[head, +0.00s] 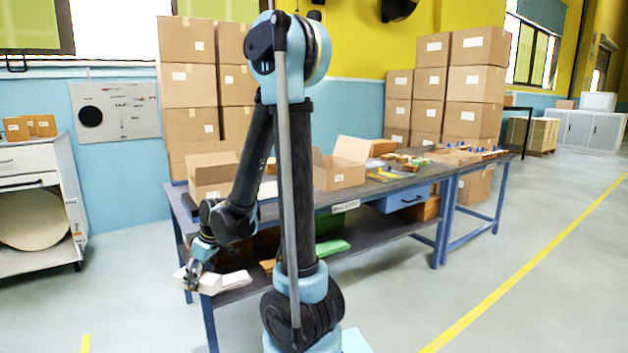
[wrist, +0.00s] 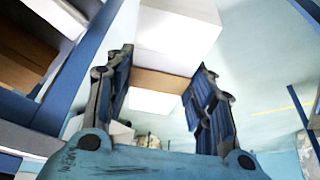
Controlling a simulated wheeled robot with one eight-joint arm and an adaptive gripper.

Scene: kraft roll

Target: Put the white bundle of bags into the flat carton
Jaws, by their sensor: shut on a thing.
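The white bundle of bags (head: 208,284) is in my gripper (head: 194,268), low at the front left of the workbench in the head view. In the wrist view the bundle (wrist: 180,28) is a white block with a brown band across it. It lies between the two fingers of my gripper (wrist: 164,66), which is shut on it. Two open cartons stand on the bench top: one at the left (head: 212,182) and one right of my arm (head: 340,172).
The workbench (head: 375,190) has a lower shelf with green and brown items. Small parts lie toward its right end. Tall stacks of closed cartons (head: 475,85) stand behind. A white drawer cabinet (head: 32,175) is at the left. The floor at the front right is clear.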

